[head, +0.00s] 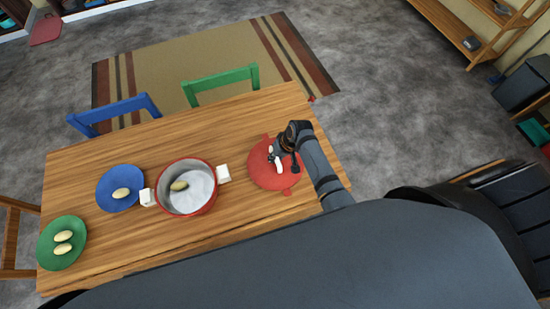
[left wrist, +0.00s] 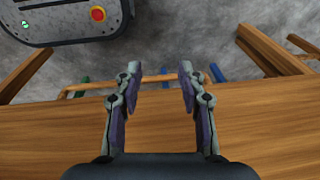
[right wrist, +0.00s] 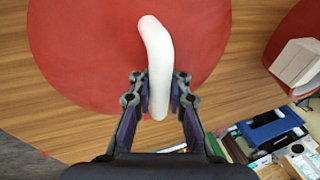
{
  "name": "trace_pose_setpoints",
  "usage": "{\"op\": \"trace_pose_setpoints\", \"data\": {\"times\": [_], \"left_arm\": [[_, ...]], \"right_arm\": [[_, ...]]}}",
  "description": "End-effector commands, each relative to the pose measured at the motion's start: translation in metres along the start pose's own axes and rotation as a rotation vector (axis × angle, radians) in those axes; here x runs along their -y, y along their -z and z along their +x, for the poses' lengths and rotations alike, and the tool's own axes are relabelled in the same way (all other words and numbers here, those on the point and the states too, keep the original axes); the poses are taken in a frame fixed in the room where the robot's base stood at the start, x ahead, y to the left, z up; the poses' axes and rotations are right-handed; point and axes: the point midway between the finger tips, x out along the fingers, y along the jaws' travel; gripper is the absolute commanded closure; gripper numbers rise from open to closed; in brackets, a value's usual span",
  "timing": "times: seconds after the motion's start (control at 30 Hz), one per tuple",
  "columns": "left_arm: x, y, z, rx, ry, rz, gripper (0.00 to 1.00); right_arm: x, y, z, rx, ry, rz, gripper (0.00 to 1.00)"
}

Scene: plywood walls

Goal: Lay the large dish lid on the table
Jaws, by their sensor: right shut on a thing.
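The large dish lid (head: 268,174) is a red disc with a white curved handle, at the right end of the wooden table in the head view. The lid (right wrist: 90,50) and its white handle (right wrist: 157,60) fill the upper part of the right wrist view. My right gripper (right wrist: 160,95) is shut on the near end of the handle. It also shows over the lid in the head view (head: 283,158). Whether the lid touches the table is hard to tell. My left gripper (left wrist: 160,75) is open and empty near the table edge, in the left wrist view only.
On the table (head: 110,225) stand a red pot (head: 187,208) with white handles and one pale oval item (head: 179,185) inside, a blue plate (head: 105,198) with one, and a green plate (head: 50,257) with two. Blue (head: 115,110) and green (head: 220,82) chairs stand behind. Tabletop between pot and lid is clear.

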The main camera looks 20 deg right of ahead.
Motion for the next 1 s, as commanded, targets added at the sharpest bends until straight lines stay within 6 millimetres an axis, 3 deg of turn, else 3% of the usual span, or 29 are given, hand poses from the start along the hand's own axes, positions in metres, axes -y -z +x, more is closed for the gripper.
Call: {"op": "trace_pose_setpoints", "data": {"times": [0.2, 0.23, 0.43, 0.77, 0.87, 1.0], "left_arm": [[0.005, -0.027, 0.001, 0.04, 0.006, 0.004, 0.6], [0.005, -0.032, 0.0, 0.047, 0.006, 0.005, 0.6], [0.005, -0.038, 0.0, 0.058, 0.006, 0.005, 0.6], [0.007, -0.02, -0.001, 0.03, 0.008, 0.005, 0.6], [0.007, -0.02, -0.002, 0.03, 0.008, 0.005, 0.6], [0.007, -0.021, -0.001, 0.031, 0.008, 0.005, 0.6]], "right_arm": [[-0.002, -0.001, 0.005, 0.0, 0.0, 0.0, 1.0], [-0.002, -0.001, 0.005, 0.0, 0.0, 0.0, 0.84], [-0.002, -0.001, 0.005, 0.0, 0.0, 0.0, 0.58], [-0.001, 0.0, 0.001, 0.0, -0.001, 0.0, 0.58], [-0.001, 0.001, -0.011, -0.002, -0.001, -0.001, 0.58], [-0.001, 0.001, -0.044, -0.004, -0.003, -0.002, 0.58]]}}
